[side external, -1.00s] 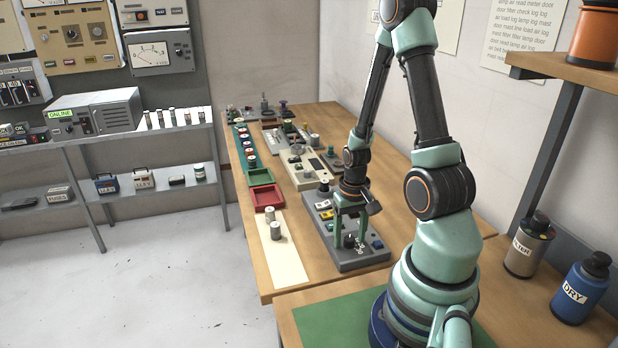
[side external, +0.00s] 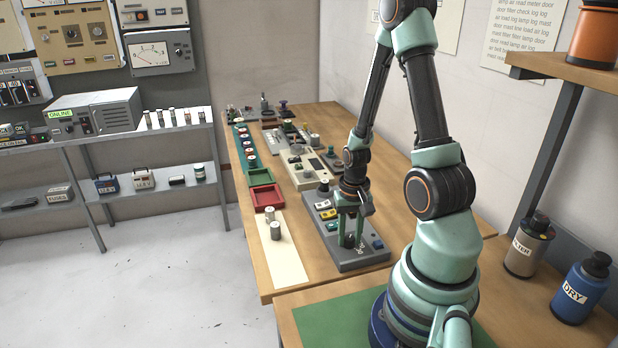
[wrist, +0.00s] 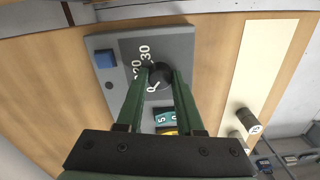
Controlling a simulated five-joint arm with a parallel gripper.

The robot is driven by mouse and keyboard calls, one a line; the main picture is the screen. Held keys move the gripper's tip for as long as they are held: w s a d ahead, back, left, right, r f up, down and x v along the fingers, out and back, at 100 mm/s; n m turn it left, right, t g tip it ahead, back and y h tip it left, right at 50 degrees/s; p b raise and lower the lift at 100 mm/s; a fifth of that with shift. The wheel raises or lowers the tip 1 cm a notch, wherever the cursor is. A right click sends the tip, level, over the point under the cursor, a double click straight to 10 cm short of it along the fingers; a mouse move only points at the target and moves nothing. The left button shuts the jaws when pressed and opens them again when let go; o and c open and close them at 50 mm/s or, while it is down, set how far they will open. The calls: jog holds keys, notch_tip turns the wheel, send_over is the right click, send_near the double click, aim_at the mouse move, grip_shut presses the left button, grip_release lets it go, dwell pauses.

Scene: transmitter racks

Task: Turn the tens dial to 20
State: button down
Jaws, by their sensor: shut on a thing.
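The tens dial (wrist: 160,77) is a dark round knob on a grey panel (wrist: 186,44), which also shows in the side external view (side external: 368,260). White numerals 20 and 30 show beside the knob in the wrist view, and another numeral is partly hidden by a finger. My gripper (wrist: 160,76) points down at the panel with its two green fingers shut on the dial, one on each side. In the side external view, my gripper (side external: 350,241) is at the panel's near end. I cannot tell which number the dial's mark points to.
A blue button (wrist: 104,58) sits near the panel's corner. A teal number display (wrist: 163,116) and a yellow part (wrist: 168,132) lie beside the dial. Grey cylinders (side external: 275,230) stand on a cream strip (side external: 283,265) left of the panel. A red tray (side external: 267,196) lies beyond.

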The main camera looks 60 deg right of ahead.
aim_at(349, 238)
jog(key=m, duration=1.3)
jog(key=shift+m, duration=0.3)
dwell(0.5)
jog(key=c, duration=0.5)
grip_release()
jog(key=shift+c, duration=0.2)
notch_tip(349, 238, up, 12)
jog(key=shift+r, duration=0.1)
